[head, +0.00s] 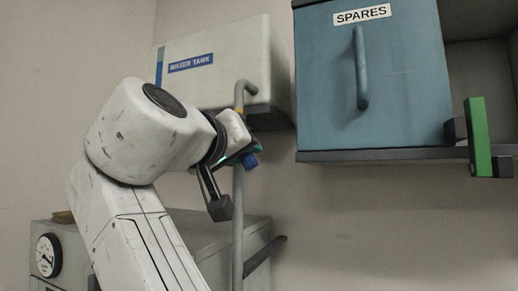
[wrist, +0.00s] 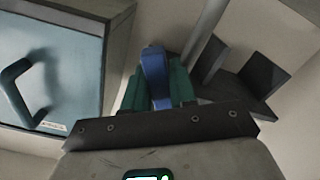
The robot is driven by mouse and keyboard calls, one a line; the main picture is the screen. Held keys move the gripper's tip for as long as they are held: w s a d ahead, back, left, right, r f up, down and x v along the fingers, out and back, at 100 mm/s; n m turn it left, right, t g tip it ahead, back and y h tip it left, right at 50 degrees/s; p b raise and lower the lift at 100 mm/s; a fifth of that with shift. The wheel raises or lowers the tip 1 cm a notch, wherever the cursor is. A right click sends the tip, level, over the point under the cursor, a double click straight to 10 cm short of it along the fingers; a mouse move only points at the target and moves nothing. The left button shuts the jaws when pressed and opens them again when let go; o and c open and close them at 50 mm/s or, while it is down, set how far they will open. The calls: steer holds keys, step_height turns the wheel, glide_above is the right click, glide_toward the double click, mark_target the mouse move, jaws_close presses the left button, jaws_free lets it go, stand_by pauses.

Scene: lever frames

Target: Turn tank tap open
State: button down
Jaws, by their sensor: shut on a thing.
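The water tank (head: 225,50) is a pale box on the wall with a blue label, at the upper middle of the head view. A grey pipe (head: 238,215) bends over beside it and runs down. The tap's blue lever (head: 251,161) shows just past my gripper (head: 243,155), close to the pipe. In the wrist view the blue lever (wrist: 154,72) stands between the two green fingers of my gripper (wrist: 158,88), which is shut on it. The tap's body is hidden behind my gripper and wrist.
A blue SPARES cabinet (head: 400,85) with a handle (head: 361,70) hangs at the right. Below the tank stands a grey unit (head: 190,238) with a gauge (head: 48,256) and a dark bar (head: 264,257).

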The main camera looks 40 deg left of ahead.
steer(key=shift+f, duration=0.15)
steer(key=c, duration=1)
jaws_free()
steer(key=b+v, duration=0.2)
steer(key=v, duration=0.8)
steer(key=shift+s+b, duration=0.4)
